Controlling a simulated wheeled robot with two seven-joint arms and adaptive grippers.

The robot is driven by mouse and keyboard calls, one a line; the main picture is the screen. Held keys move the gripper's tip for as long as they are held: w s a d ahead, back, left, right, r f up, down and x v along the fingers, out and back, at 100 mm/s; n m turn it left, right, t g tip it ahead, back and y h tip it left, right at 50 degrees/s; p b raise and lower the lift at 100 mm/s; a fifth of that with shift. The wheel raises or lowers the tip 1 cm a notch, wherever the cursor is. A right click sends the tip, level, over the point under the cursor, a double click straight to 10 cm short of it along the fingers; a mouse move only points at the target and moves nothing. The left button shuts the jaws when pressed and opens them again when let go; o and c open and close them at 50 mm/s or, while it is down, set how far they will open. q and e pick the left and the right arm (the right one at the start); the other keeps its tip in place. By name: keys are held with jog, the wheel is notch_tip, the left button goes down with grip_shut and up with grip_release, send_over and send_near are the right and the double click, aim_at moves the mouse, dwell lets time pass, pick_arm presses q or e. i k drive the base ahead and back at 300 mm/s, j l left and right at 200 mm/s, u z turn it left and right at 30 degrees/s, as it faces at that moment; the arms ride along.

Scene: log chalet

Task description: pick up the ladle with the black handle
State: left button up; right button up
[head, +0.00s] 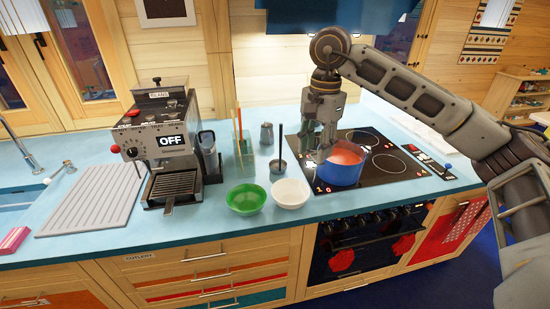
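The ladle (278,165) has a thin dark handle that points up and a small metal bowl. It rests on the blue counter, left of the cooktop and behind the white bowl. My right gripper (317,150) points down over the left part of the cooktop, at the left rim of the blue pot. Its fingers stand apart and I see nothing between them. It is to the right of the ladle and apart from it. My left gripper is out of view.
The blue pot (340,175) with reddish contents stands on the black cooktop (388,163). A green bowl (246,198) and a white bowl (290,193) sit in front of the ladle. A grey pitcher (266,134), utensil holder (243,158) and coffee machine (165,140) stand nearby.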

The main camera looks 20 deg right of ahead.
aim_at(277, 166)
jog(key=i, duration=1.05)
